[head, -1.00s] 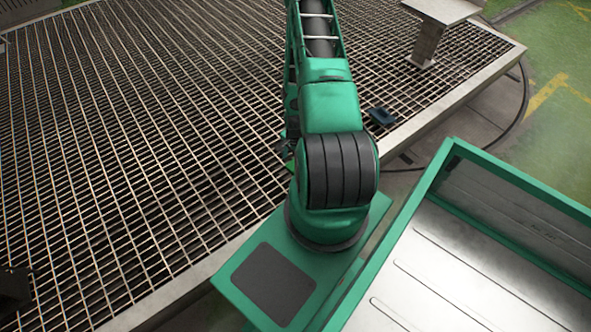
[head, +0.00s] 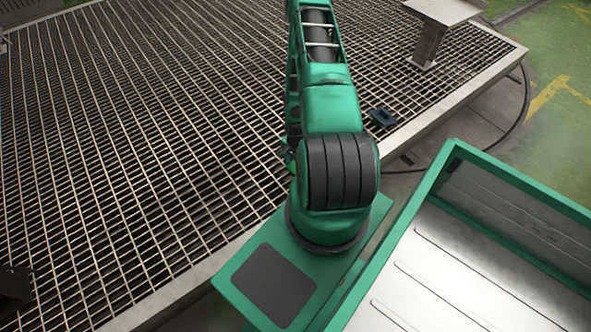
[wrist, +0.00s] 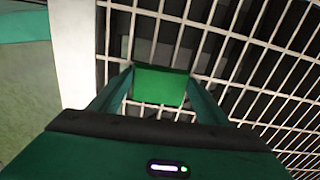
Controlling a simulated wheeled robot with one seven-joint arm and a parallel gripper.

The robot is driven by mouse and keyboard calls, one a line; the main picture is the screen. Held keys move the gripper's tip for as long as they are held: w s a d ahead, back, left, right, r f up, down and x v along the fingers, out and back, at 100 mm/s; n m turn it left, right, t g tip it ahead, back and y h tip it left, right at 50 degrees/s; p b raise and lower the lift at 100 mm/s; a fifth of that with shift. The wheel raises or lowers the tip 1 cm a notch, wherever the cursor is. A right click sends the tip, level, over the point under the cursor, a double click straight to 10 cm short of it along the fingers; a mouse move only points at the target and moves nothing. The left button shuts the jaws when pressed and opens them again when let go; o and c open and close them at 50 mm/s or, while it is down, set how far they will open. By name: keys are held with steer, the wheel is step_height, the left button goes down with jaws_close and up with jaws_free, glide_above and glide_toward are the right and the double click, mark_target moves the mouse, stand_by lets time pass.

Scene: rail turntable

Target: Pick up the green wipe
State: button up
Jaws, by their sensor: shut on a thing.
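The green wipe (wrist: 160,85) shows in the wrist view as a bright green piece between the two fingers of my gripper (wrist: 158,92). My gripper is shut on it. The grating lies behind and below the wipe; I cannot tell how far the wipe is above it.
A metal grating deck (head: 150,120) with a pale edge fills the left and middle. A small dark blue object (head: 383,117) lies on it, right of my arm. A metal pedestal (head: 428,45) stands at the back right. A green-rimmed metal tray (head: 440,255) is at the lower right.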

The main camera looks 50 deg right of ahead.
mark_target(294, 171)
steer(key=shift+r, duration=0.1)
steer(key=shift+r, duration=0.45)
steer(key=r, duration=0.3)
steer(key=shift+a+r, duration=0.25)
steer(key=shift+a, duration=0.05)
steer(key=s+a+r, duration=0.2)
steer(key=a+r, duration=0.4)
steer(key=a, duration=0.5)
steer(key=shift+r, duration=0.2)
